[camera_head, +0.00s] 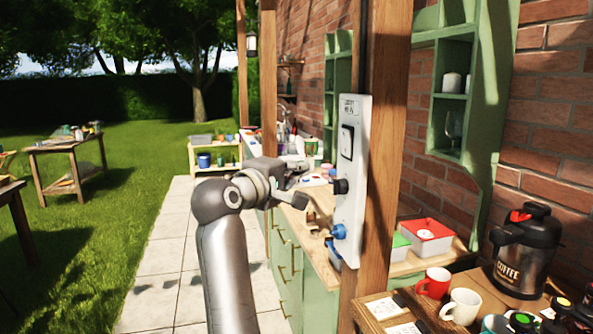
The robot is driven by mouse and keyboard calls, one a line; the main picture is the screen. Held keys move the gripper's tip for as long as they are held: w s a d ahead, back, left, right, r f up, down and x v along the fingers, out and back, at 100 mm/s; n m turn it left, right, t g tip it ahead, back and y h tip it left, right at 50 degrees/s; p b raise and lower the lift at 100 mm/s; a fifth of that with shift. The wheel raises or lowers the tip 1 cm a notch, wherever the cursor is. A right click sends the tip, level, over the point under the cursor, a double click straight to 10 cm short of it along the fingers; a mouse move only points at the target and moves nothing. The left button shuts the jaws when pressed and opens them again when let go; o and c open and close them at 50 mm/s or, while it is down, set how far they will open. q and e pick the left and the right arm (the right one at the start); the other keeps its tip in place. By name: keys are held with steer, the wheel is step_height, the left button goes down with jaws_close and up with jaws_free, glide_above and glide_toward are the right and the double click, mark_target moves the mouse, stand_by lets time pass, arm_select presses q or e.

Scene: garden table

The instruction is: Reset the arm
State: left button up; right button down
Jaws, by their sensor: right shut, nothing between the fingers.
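My right arm rises from the bottom of the head view, and its right gripper (297,199) points right, toward a white control panel (353,205). The gripper is shut and holds nothing. A gap shows between its fingertips and the panel. My left gripper is not in view.
Behind the post runs a green cabinet counter (287,265) with small items. At the lower right are a red mug (434,283), a white mug (461,306) and a coffee pot (524,250). A green wall shelf (488,110) hangs above. The paved path (160,265) at left is clear.

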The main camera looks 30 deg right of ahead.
stand_by(0.3)
